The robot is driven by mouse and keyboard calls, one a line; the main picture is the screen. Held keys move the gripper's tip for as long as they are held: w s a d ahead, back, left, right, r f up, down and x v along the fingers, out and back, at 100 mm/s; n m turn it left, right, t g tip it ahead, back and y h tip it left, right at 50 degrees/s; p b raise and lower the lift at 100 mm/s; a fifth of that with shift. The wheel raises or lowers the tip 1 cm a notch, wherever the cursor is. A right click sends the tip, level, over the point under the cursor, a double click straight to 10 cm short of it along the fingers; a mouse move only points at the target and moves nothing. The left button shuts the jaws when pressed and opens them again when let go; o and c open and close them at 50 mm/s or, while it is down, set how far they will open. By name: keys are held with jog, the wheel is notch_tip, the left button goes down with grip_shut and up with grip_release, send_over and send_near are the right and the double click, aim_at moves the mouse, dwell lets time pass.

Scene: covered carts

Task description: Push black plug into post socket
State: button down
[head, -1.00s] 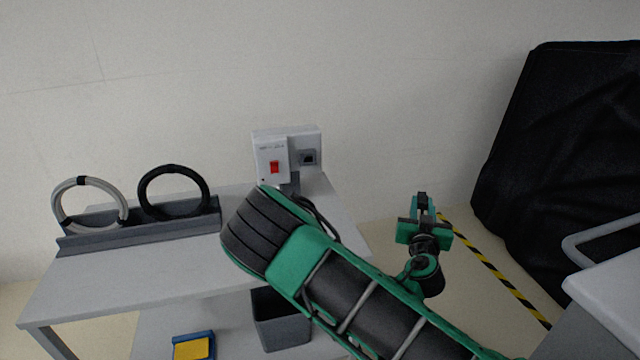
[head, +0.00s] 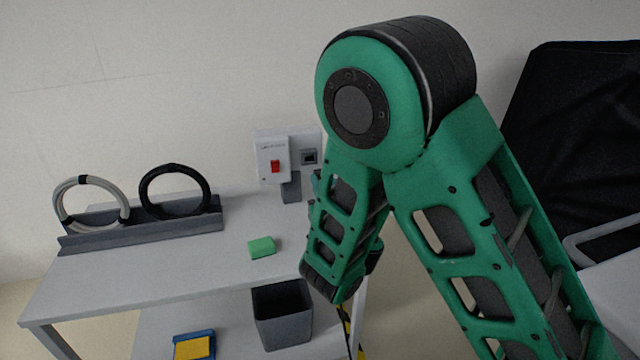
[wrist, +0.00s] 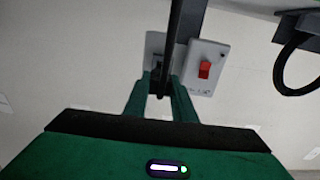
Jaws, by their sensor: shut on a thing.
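The post socket (head: 309,157) is a dark square opening in a grey-white box on the post (head: 290,188), right of the red switch (head: 275,166). In the wrist view the picture is turned over, and the socket plate (wrist: 154,45) stands left of the red switch (wrist: 204,69), partly covered. My gripper (wrist: 160,98) is shut on the black plug (wrist: 160,84), of which only a small dark part shows between the green fingers. I cannot tell the gap between plug and socket. In the head view my arm hides gripper and plug.
A grey cart top (head: 150,262) carries a rack (head: 140,228) with a grey ring and a black ring (head: 174,190), and a green block (head: 262,247). A grey bin (head: 282,314) stands below. A black-covered cart is at the right.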

aim_at(316, 170)
jog(key=shift+a+r, duration=0.25)
jog(key=shift+x, duration=2.8)
jog(key=shift+x, duration=1.55)
jog(key=c, duration=1.4)
grip_release()
jog(key=shift+f, duration=0.1)
jog(key=shift+v, duration=5.25)
